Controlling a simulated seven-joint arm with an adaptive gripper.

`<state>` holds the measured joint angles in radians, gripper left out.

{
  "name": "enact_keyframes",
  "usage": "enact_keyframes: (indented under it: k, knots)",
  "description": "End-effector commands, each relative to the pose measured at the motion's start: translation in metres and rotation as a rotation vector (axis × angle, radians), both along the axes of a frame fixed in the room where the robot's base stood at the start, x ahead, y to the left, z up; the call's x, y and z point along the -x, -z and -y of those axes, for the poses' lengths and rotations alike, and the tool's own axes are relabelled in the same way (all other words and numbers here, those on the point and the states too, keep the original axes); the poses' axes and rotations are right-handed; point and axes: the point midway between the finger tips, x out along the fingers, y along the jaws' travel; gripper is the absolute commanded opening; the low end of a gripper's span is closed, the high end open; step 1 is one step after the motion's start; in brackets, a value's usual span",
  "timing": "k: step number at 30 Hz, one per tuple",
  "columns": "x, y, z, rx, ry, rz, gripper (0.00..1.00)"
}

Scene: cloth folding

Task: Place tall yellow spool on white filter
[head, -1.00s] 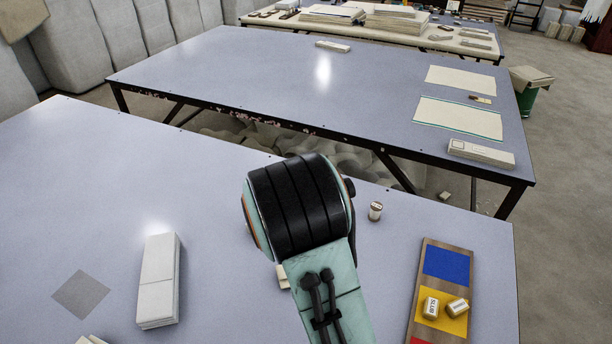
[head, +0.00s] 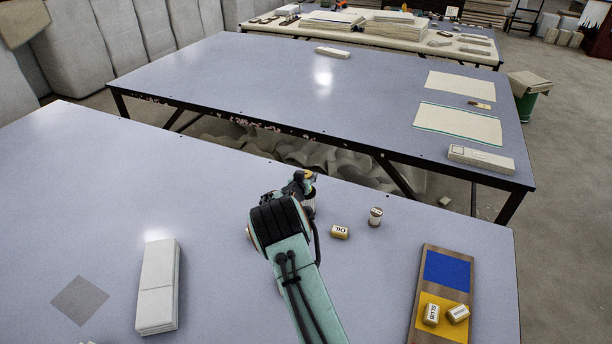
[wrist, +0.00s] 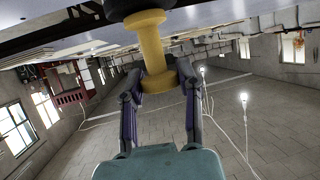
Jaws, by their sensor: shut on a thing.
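A yellow spool (wrist: 153,48) with wide flanges is between the two fingers of my gripper (wrist: 160,80) in the wrist view. The fingers are shut on its lower flange. A dark round thing at the spool's far end is cut off by the top edge. In the head view my gripper (head: 304,184) is past the end of my arm, over the near table, with a bit of yellow (head: 309,175) showing; my arm hides most of it. I cannot tell for sure which thing is the white filter; a white layered block (head: 158,285) lies at left.
A tan piece marked OIL (head: 339,232) and a small pale cylinder (head: 375,217) are right of my gripper. A wooden board (head: 414,318) with blue and yellow fields holds two small pieces. A grey square (head: 79,300) marks the near table's left. The table's middle left is clear.

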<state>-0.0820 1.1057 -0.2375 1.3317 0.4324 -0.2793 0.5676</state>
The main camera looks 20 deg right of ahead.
Motion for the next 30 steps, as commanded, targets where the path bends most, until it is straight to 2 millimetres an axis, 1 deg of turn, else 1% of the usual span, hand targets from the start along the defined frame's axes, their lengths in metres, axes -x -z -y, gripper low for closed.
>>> enact_keyframes:
  k: [7,8,9,10,18,21,23,26,30]
  knots:
    - [0.0,0.003,0.0,0.0,0.0,0.0,0.03]
    - [0.0,0.003,0.0,0.0,0.0,0.0,0.43]
    - [0.0,0.003,0.0,0.0,0.0,0.0,0.56]
    - [0.0,0.003,0.0,0.0,0.0,0.0,0.6]
    - [0.0,0.002,0.0,0.001,0.0,-0.001,0.6]
    - [0.001,-0.001,-0.001,0.001,0.001,-0.001,0.6]
    - [0.005,-0.003,-0.004,-0.001,0.0,-0.001,0.6]
    - [0.017,-0.01,-0.012,-0.001,-0.001,-0.002,0.6]
    - [0.04,-0.022,-0.028,0.0,-0.002,-0.001,0.6]
